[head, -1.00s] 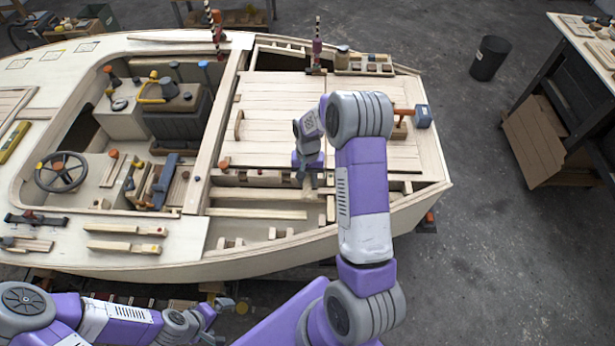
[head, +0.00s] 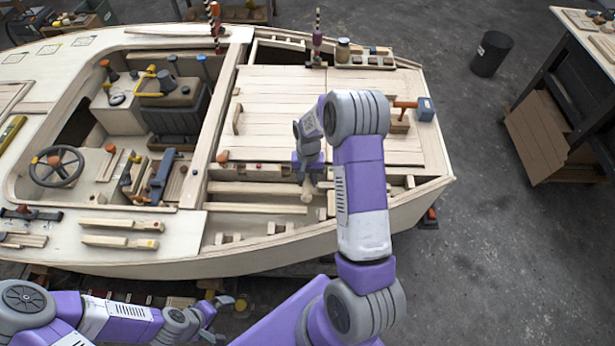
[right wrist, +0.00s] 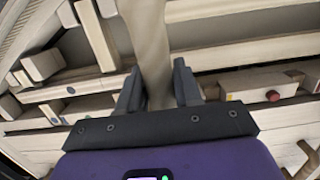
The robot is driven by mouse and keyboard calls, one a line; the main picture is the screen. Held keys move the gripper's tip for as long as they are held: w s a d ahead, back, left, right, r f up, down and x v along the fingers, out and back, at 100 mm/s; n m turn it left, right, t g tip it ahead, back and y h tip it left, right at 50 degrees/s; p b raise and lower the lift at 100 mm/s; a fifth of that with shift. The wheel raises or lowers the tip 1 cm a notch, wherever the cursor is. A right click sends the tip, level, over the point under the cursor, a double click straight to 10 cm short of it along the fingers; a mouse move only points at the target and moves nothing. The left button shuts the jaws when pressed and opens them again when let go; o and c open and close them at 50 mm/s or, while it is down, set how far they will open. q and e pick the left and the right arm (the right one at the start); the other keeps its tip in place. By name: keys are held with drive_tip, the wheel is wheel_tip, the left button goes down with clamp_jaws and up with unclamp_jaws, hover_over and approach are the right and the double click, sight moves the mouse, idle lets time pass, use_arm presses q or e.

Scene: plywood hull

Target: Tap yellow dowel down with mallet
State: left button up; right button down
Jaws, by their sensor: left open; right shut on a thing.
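My right gripper (head: 307,180) is over the front edge of the hull's deck, shut on a pale wooden piece (head: 306,194). In the right wrist view the pale piece (right wrist: 152,50) runs between the two fingers and out past the top edge, so its far end is out of view. A tool with a blue head (head: 425,109) and orange handle, mallet-like, lies on the deck at the right. My left gripper (head: 221,319) is open and empty, below the hull.
The plywood hull (head: 160,258) fills the middle, with open slots and ribs in front of the deck planks (head: 280,105). A small tray (head: 365,62) with a jar stands at the deck's back. A steering wheel (head: 57,166) and loose wood lie left.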

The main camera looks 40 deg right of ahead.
drive_tip(key=shift+r+p, duration=1.95)
drive_tip(key=shift+r, duration=0.05)
use_arm(q)
wheel_tip(320, 180, up, 3)
drive_tip(key=shift+f, duration=0.2)
use_arm(e)
drive_tip(key=shift+f, duration=0.1)
drive_tip(key=shift+w+a, duration=0.1)
drive_tip(key=shift+a, duration=0.1)
use_arm(q)
wheel_tip(320, 180, down, 2)
drive_tip(key=b, duration=0.2)
drive_tip(key=shift+f+b, duration=0.25)
drive_tip(key=shift+b, duration=0.1)
use_arm(e)
drive_tip(key=s+a+r+n, duration=0.1)
drive_tip(key=a+n, duration=0.3)
drive_tip(key=a, duration=0.4)
drive_tip(key=a+r+n+h, duration=0.1)
drive_tip(key=a+r+n, duration=0.2)
drive_tip(key=a, duration=0.6)
drive_tip(key=shift+s+a+n, duration=0.15)
drive_tip(key=shift+s+n, duration=0.25)
drive_tip(key=shift+n, duration=0.1)
